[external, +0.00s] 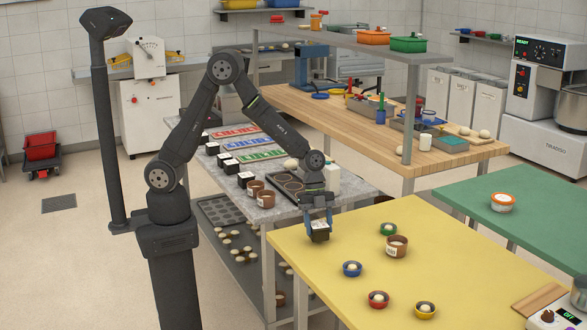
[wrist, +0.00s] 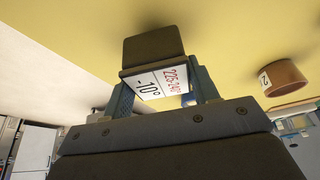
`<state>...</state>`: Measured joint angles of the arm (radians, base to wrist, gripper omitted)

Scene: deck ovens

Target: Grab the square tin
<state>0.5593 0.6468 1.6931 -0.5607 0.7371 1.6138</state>
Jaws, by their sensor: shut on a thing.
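My gripper (external: 319,224) is shut on a small dark square tin (external: 320,236) at the left part of the yellow table (external: 340,290). In the wrist view, the tin (wrist: 153,50) sits between the two blue-grey fingers (wrist: 160,88), with its white label reading "225-240°" and "-10°" towards the camera. I cannot tell whether its base touches the yellow table or is a little above it. Several other dark square tins (external: 246,181) with white labels stand in a row on the grey table.
A brown round tin (external: 397,247) stands to the right on the yellow table; it also shows in the wrist view (wrist: 285,78). Small coloured bowls, including a blue one (external: 352,269), lie around it. Brown tins (external: 267,198) and a dark muffin tray stand on the grey table.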

